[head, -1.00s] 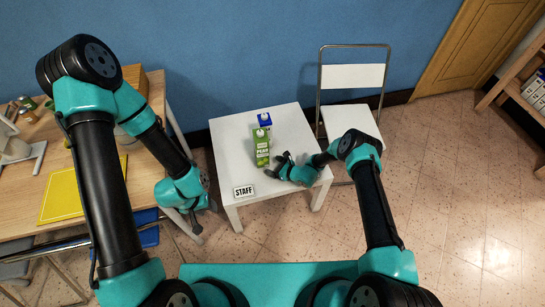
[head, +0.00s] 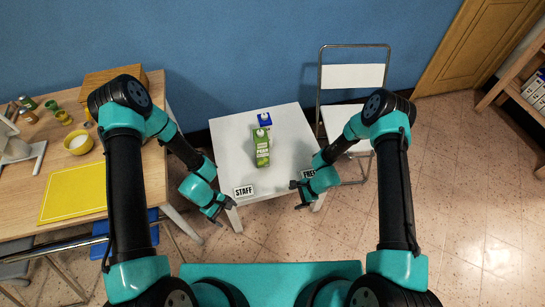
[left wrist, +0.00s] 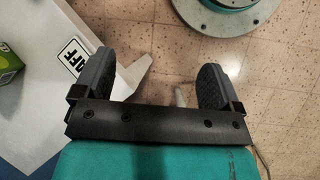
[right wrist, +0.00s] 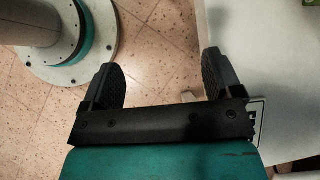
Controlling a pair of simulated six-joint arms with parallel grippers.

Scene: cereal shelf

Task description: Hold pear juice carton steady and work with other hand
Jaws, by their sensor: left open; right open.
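The green pear juice carton (head: 261,150) stands upright on the small white table (head: 228,147). Part of a green carton also shows at the left edge of the left wrist view (left wrist: 8,62). My left gripper (head: 218,217) is open and empty off the table's front-left corner, near the STAFF sign (head: 244,191). My right gripper (head: 299,199) is open and empty off the table's front-right edge, beside the partly covered FREE sign (head: 309,174). Both grippers are apart from the cartons.
A folding chair (head: 352,76) stands behind the white table at right. A shelf (head: 520,85) is at far right.

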